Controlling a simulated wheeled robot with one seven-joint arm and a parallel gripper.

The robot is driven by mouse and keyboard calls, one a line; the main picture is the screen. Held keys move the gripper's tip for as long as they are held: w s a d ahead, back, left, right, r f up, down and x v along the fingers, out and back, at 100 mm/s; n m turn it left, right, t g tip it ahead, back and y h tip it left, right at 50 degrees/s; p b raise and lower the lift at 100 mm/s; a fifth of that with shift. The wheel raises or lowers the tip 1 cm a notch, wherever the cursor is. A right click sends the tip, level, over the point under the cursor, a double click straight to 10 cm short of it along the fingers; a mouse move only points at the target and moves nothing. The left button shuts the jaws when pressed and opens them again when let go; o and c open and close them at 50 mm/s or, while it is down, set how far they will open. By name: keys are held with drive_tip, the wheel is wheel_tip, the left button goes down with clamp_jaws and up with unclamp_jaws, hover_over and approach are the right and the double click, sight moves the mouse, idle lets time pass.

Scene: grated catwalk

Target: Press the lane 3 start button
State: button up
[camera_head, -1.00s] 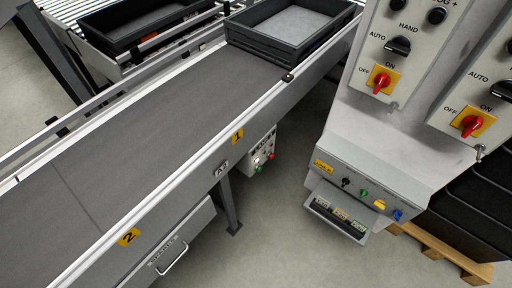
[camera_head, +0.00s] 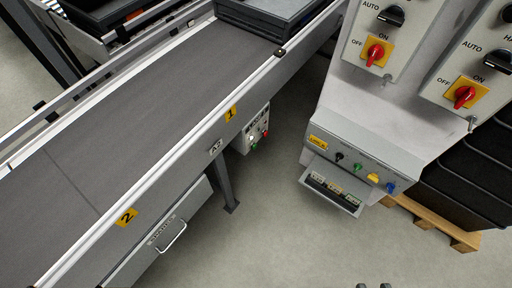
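A grey sloped console (camera_head: 400,158) stands right of the conveyor. A small control box (camera_head: 252,130) under the conveyor has a green button (camera_head: 253,147) and a red one (camera_head: 265,134). I cannot read which button is the lane 3 start. Two small grey tips, seemingly of my gripper (camera_head: 373,286), show at the bottom edge, well below the console and touching nothing visible. The rest is hidden.
The conveyor (camera_head: 130,130) runs diagonally across the left, with a dark tray (camera_head: 262,22) at its far end. Panels above the console carry red rotary switches (camera_head: 375,52) on yellow plates. A wooden pallet (camera_head: 430,224) stands at right. The floor (camera_head: 290,240) below the console is clear.

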clamp_jaws()
idle(1.5)
